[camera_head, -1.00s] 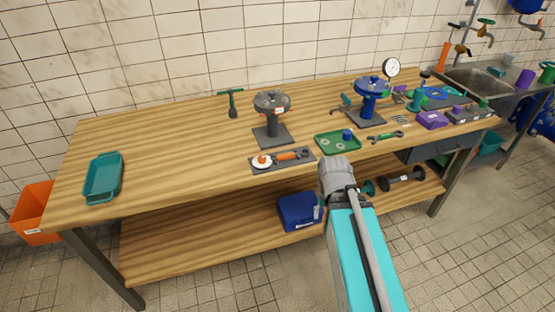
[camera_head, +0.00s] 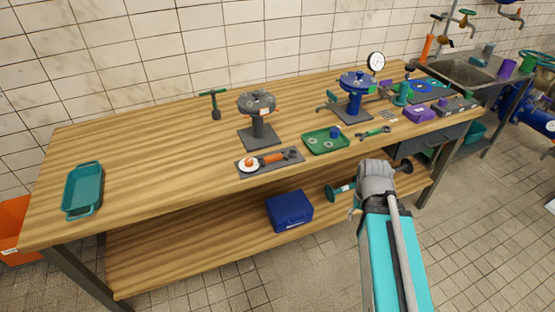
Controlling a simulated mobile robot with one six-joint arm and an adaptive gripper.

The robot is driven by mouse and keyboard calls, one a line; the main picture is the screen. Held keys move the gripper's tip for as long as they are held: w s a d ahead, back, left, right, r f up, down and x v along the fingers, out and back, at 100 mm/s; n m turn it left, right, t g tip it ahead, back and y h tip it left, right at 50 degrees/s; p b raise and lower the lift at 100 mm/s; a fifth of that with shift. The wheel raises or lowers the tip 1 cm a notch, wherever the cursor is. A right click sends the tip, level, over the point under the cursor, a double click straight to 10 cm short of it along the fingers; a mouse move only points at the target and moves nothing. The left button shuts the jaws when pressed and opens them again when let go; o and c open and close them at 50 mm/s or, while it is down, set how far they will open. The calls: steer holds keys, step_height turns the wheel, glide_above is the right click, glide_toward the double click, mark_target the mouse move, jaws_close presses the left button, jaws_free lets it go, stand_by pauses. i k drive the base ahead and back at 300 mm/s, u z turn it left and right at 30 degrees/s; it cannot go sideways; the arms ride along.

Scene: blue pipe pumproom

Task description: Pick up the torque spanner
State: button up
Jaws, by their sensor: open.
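A tool with an orange handle and a dark grey head (camera_head: 277,158) lies on a dark grey board (camera_head: 293,161) near the bench's front edge, left of centre; it looks like the torque spanner. A white disc with an orange top (camera_head: 249,164) sits on the board's left end. A smaller green spanner (camera_head: 374,132) lies directly on the wood further right. My cyan arm rises from the bottom right to a grey joint in front of the bench's front edge. My gripper's fingers do not show. Nothing of mine touches the orange-handled tool.
A green tray (camera_head: 313,148), a grey pedestal fixture (camera_head: 258,125) and a blue one (camera_head: 354,98) stand around the board. A teal tray (camera_head: 70,205) lies at far left. The lower shelf holds a blue box (camera_head: 289,211) and dumbbell-like pieces (camera_head: 341,191).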

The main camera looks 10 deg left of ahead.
mark_target(245, 170)
steer(key=z, duration=0.45)
steer(key=k, duration=1.1)
steer(key=u, duration=0.85)
steer(key=i, duration=1)
steer(key=u, duration=0.05)
